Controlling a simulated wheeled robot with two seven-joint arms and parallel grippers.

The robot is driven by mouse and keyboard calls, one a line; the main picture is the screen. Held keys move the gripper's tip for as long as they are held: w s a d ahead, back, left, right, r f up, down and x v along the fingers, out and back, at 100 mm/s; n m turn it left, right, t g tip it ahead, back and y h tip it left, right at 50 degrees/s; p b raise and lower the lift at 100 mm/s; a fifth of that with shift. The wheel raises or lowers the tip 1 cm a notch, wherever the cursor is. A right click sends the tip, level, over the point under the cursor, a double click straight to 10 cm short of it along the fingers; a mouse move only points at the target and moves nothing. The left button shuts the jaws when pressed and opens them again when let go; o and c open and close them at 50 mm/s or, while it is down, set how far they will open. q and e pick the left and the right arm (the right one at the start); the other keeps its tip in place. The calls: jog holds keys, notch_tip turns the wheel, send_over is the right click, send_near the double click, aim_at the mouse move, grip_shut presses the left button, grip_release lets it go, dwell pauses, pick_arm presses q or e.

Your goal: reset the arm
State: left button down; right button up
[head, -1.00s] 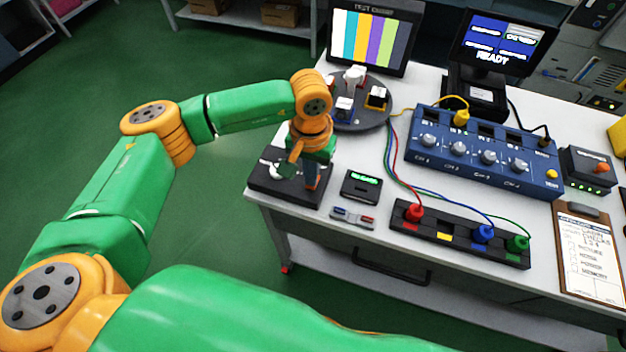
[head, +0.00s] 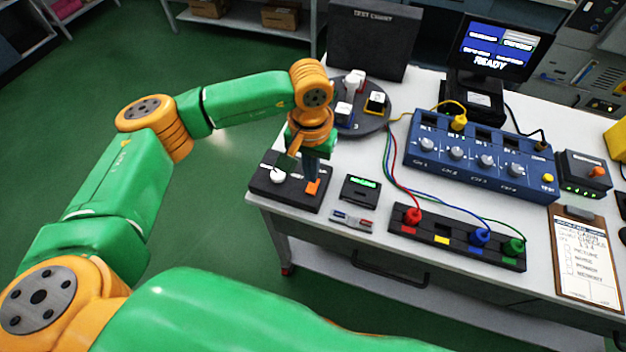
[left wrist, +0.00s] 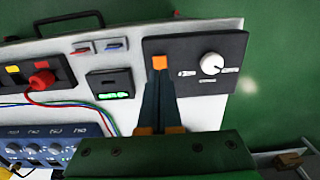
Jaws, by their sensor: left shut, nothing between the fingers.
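My left gripper (head: 309,178) is shut and empty, pointing down over the black box (head: 264,194) at the table's left front corner. The box carries a white round knob (head: 278,177) and an orange piece (head: 312,187). The fingertips are right by the orange piece; I cannot tell whether they touch it. In the left wrist view the closed fingers (left wrist: 159,85) point at the orange piece (left wrist: 159,62), with the white knob (left wrist: 211,63) to its right. My right gripper is not in view.
A blue panel (head: 480,158) with cables, a socket strip (head: 458,240) and a clipboard (head: 585,258) lie to the right.

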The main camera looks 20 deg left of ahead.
pick_arm(q)
jog(key=shift+r+p, duration=0.6)
jog(key=shift+r, duration=1)
